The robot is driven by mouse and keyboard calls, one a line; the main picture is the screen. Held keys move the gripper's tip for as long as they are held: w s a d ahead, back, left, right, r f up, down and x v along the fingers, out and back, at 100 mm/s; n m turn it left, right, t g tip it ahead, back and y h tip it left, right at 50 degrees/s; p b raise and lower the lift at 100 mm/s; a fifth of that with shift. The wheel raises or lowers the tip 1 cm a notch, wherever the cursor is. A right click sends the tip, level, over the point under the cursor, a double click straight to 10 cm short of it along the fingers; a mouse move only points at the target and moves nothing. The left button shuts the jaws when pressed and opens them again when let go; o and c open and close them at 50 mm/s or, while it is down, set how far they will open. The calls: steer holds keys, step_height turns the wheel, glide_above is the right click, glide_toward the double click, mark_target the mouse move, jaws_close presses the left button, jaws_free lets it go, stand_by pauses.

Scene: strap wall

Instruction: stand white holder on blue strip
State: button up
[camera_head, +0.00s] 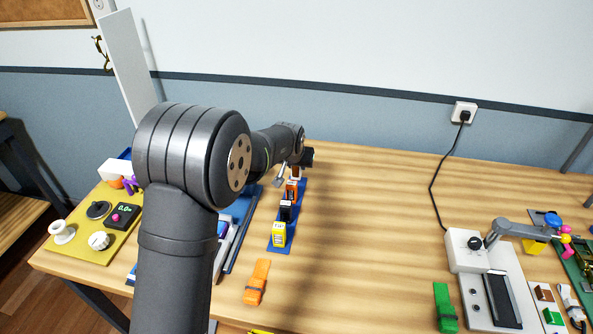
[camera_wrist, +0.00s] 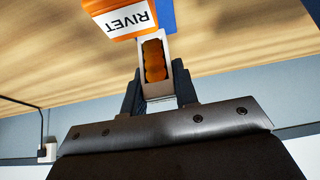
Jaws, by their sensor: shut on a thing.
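The white holder (camera_wrist: 158,89) is an open white box with lumpy amber-brown contents. In the wrist view it sits between the two fingers of my gripper (camera_wrist: 157,72), which is shut on it. The blue strip (camera_wrist: 168,17) shows just beyond the holder, beside an orange holder labelled RIVET (camera_wrist: 125,20). In the head view my gripper (camera_head: 298,164) is at the far end of the blue strip (camera_head: 294,234). There the white holder is small and partly hidden, so I cannot tell whether its base touches the strip.
Along the strip stand an orange holder (camera_head: 291,190), a dark holder (camera_head: 286,211) and a yellow holder (camera_head: 279,234). An orange strap (camera_head: 257,284) lies in front. A yellow board (camera_head: 88,246) is left; a white device (camera_head: 465,249) is right.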

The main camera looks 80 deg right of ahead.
steer(key=shift+f, duration=1.25)
steer(key=shift+f, duration=0.15)
steer(key=o, duration=1)
steer(key=shift+o, duration=0.2)
steer(key=shift+a+r, duration=0.2)
steer(key=shift+r, duration=0.3)
steer(key=v, duration=1.1)
steer(key=shift+a+r, duration=0.1)
